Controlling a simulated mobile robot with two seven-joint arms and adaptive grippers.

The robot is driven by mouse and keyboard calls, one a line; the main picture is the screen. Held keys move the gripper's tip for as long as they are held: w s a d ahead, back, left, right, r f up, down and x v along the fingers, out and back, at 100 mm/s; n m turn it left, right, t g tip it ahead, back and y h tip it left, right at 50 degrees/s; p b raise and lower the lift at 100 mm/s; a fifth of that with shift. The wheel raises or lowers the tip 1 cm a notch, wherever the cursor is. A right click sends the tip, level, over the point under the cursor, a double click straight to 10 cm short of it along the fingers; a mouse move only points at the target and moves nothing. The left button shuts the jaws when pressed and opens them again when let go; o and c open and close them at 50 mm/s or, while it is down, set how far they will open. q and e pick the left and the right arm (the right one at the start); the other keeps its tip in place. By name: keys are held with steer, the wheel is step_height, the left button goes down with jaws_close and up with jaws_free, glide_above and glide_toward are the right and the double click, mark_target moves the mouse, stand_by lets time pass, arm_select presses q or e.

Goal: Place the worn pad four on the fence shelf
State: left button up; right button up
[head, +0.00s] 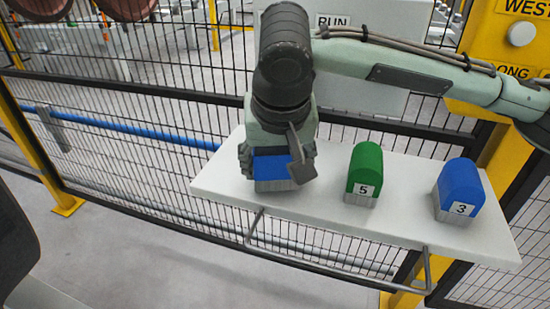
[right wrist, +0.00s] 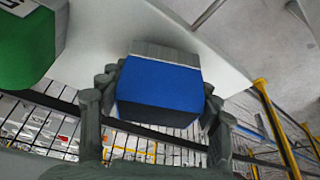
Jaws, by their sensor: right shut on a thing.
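A blue pad with a grey lower part (head: 272,172) is between the fingers of my right gripper (head: 276,160), at the left part of the white fence shelf (head: 325,160). My right gripper is shut on this pad. In the right wrist view the pad (right wrist: 160,82) sits between the fingers, its grey part toward the white shelf (right wrist: 205,50). I cannot tell whether its underside touches the shelf. No number shows on it. My left gripper is not in view.
A green pad marked 5 (head: 365,170) and a blue pad marked 3 (head: 459,188) stand on the shelf to the right. The black mesh fence (head: 130,150) is behind the shelf. A yellow post with a control box (head: 500,45) stands at the right.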

mark_target(275, 163)
steer(key=w, duration=0.3)
steer(key=shift+w+r, duration=0.1)
steer(key=shift+w, duration=0.05)
steer(key=shift+a+f, duration=0.1)
steer(key=shift+f, duration=0.65)
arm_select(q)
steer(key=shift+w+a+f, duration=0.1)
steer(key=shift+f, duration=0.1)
arm_select(e)
steer(key=shift+f, duration=0.15)
steer(key=o, duration=1.6)
steer(key=shift+f, duration=0.1)
